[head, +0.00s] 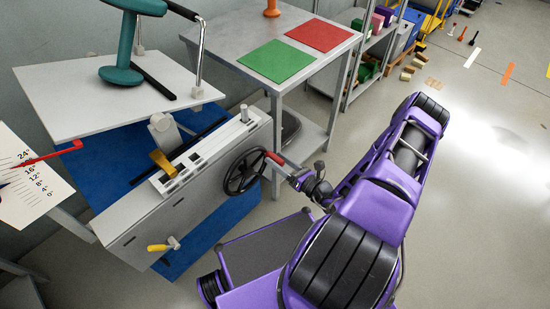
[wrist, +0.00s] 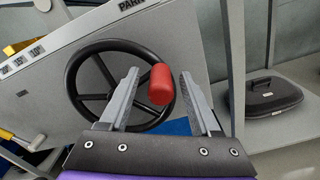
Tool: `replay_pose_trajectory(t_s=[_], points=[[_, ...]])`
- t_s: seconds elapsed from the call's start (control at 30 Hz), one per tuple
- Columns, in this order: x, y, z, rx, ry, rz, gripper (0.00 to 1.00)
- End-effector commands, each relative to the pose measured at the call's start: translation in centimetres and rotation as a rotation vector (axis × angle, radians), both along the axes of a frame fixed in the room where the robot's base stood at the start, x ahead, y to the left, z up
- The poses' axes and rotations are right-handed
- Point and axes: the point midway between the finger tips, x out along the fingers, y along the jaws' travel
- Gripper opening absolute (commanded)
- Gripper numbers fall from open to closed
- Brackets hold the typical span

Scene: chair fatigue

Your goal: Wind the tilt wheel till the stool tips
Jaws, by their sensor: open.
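The black spoked tilt wheel (head: 245,171) is on the right end of the grey test rig; it also shows in the wrist view (wrist: 82,100). Its red handle knob (wrist: 160,86) sits on the rim's right side and shows in the head view (head: 274,159). My gripper (wrist: 159,74) is open, with one finger on each side of the knob; I cannot tell whether either touches it. The teal stool (head: 125,45) stands on the pale tilt plate (head: 65,100), its top cut off by the frame. A red pointer (head: 62,151) crosses the white angle scale (head: 28,195); its exact reading is unclear.
A yellow-handled lever (head: 160,247) sticks out of the rig's front. A grey table (head: 335,48) with a green mat (head: 277,61) and a red mat (head: 318,35) stands behind the wheel. A black case (wrist: 272,95) lies on its lower shelf. Open floor (head: 470,180) lies right.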

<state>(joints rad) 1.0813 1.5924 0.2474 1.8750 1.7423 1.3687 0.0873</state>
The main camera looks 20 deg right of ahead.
Motion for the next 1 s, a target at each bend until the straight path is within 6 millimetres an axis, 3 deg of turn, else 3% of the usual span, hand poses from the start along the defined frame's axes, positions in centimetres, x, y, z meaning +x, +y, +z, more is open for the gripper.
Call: replay_pose_trajectory(t_s=[0.4,0.6,0.8,1.0], points=[[-9.2,-3.9,0.0,-0.001,0.002,-0.005,0.64],[-12.8,-5.3,0.0,0.000,0.002,-0.003,0.64],[-14.4,-5.9,0.0,0.001,0.000,0.000,0.64],[-14.7,-6.0,0.0,0.001,0.000,0.000,0.64]])
